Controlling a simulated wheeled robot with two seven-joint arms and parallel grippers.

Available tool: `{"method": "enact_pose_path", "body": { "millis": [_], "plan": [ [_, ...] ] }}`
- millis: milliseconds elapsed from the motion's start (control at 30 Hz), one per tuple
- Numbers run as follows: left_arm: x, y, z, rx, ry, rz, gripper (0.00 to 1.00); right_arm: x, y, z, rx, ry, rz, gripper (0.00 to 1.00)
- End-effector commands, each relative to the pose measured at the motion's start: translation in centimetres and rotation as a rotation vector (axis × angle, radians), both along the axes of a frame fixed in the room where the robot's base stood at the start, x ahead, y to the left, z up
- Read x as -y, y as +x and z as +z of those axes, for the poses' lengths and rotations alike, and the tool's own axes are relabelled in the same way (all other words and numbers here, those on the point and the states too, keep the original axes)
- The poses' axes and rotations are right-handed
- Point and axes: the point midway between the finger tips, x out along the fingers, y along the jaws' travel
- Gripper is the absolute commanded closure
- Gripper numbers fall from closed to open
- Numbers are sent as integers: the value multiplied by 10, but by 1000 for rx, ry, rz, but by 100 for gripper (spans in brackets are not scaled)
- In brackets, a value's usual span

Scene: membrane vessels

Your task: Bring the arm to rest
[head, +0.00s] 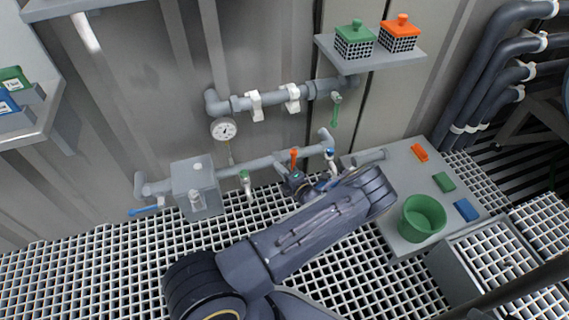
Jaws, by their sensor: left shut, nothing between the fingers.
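My left arm (310,232) comes up from the bottom and bends at a dark joint at its far end. My left gripper (286,174) is small and partly hidden behind that arm. It is shut and empty, close to the lower pipe, by the orange-handled valve (294,158). I cannot tell whether it touches the pipe or the valve. My right gripper is not in view.
Pipes with a gauge (223,129), a green handle (335,110) and a blue handle (146,210) line the wall. A shelf (372,65) holds green and orange caged vessels. Right, a grey table (400,160) bears a green bucket (422,217) and coloured blocks. Grating floor is open left.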

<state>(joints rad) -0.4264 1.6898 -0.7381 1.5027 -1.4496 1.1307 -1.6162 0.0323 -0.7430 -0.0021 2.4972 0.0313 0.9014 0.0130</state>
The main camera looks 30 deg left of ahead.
Motion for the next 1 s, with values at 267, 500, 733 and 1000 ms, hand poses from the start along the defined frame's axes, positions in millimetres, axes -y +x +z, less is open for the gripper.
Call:
{"method": "enact_pose_path", "body": {
  "millis": [267,500,733,1000],
  "plan": [
    [65,-20,2,0,-6,-10,100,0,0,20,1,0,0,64],
    [89,-30,0,1,-4,-7,100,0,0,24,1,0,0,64],
    [92,-32,0,1,-4,-6,100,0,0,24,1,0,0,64],
    [72,-45,31,169,-177,199,100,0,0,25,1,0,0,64]
  ]
}}
